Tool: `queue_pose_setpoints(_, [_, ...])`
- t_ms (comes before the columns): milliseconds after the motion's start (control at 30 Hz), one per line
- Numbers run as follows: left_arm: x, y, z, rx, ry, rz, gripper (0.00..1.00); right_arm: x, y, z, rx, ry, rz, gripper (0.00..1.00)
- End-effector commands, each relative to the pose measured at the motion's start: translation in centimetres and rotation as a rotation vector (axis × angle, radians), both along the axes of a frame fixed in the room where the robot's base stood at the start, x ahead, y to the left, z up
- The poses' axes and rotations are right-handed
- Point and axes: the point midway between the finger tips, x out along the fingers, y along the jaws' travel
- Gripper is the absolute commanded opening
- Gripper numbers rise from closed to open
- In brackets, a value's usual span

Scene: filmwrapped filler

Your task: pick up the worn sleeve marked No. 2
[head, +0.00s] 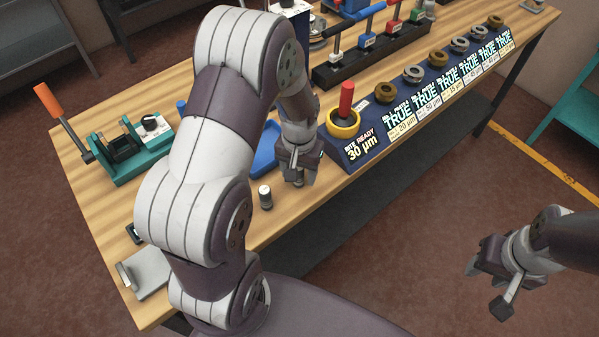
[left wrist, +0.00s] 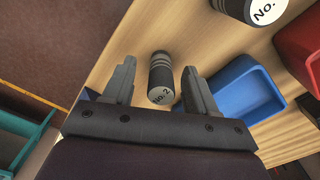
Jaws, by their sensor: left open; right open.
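The worn sleeve marked No. 2 (left wrist: 160,72) is a small dark cylinder with grey bands and a pale marked end. In the head view the sleeve (head: 265,197) stands near the table's front edge, in front of the blue tray (head: 264,158). My left gripper (head: 297,178) is open, a little right of the sleeve. In the left wrist view the sleeve shows between the two fingers of the left gripper (left wrist: 158,85), with nothing held. My right gripper (head: 490,285) is open and empty, out over the floor, away from the table.
The blue tray (left wrist: 232,100) lies close beside the sleeve. Another cylinder marked "No." (left wrist: 262,8) and a red tray (left wrist: 300,45) are farther off. A blue gauge block (head: 348,150) with a red-handled plug stands right of my left gripper. A teal fixture (head: 130,160) is at left.

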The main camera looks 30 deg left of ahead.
Motion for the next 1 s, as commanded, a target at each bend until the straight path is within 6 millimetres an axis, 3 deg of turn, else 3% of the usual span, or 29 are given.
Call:
queue_pose_setpoints(100, [-0.1, 0.0, -1.3, 0.000, 0.001, 0.001, 0.57, 0.0, 0.0, 0.1, 0.000, 0.000, 0.000, 0.43])
queue_pose_setpoints(333, [0.0, 0.0, -1.6, 0.000, -0.002, 0.001, 0.54, 0.0, 0.0, 0.1, 0.000, 0.000, 0.000, 0.43])
queue_pose_setpoints(500, [0.0, 0.0, -1.5, 0.000, -0.002, 0.001, 0.00, 0.0, 0.0, 0.1, 0.000, 0.000, 0.000, 0.43])
queue_pose_setpoints(833, [0.0, 0.0, -1.3, 0.000, -0.003, 0.001, 0.00, 0.0, 0.0, 0.0, 0.000, 0.000, 0.000, 0.43])
queue_pose_setpoints(1000, [0.1, 0.1, 0.3, 0.001, -0.005, 0.001, 0.00, 0.0, 0.0, -0.2, 0.000, 0.000, 0.000, 0.43])
